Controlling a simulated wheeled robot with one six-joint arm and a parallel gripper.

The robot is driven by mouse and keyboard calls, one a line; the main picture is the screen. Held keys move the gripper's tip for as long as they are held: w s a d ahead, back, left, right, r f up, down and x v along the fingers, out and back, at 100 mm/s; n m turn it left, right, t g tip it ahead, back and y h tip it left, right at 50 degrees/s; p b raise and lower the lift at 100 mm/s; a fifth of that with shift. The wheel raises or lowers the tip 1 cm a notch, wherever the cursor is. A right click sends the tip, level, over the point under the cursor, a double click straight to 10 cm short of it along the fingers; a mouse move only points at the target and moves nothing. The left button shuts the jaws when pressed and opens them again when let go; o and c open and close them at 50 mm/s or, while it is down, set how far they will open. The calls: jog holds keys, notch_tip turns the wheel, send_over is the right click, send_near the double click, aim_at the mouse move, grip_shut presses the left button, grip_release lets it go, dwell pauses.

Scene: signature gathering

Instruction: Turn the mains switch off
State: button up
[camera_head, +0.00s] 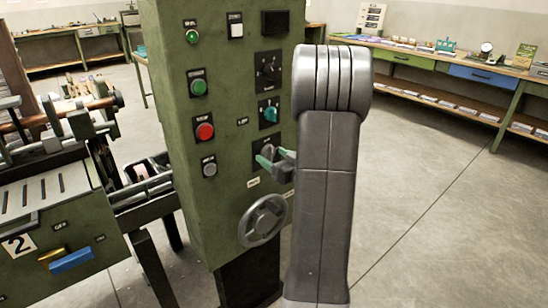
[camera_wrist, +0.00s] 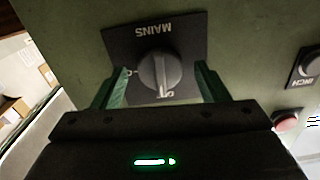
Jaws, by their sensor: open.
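The mains switch is a grey rotary knob (camera_wrist: 160,72) on a black plate (camera_wrist: 188,28) marked MAINS, which appears upside down in the wrist view. A white mark on the knob is at its lower edge, beside a small label I cannot read clearly. My gripper (camera_wrist: 164,78) is open, with one green finger on each side of the knob and gaps showing between. In the head view my gripper (camera_head: 275,157) is at the lower right of the green control cabinet, largely covering the switch there.
The green cabinet (camera_head: 222,225) also carries a green button (camera_head: 199,87), a red button (camera_head: 205,131), a teal rotary switch (camera_head: 269,115) and a handwheel (camera_head: 262,220) below. A machine (camera_head: 60,210) stands at left. Open floor (camera_head: 420,190) lies at right before the benches.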

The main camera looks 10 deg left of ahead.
jog(key=shift+w+a, duration=0.1)
jog(key=shift+a, duration=0.05)
jog(key=c, duration=1)
jog(key=shift+f, duration=0.1)
jog(key=shift+b, duration=0.55)
jog(key=shift+n+b, duration=0.35)
jog(key=shift+n, duration=0.15)
jog(key=o, duration=1)
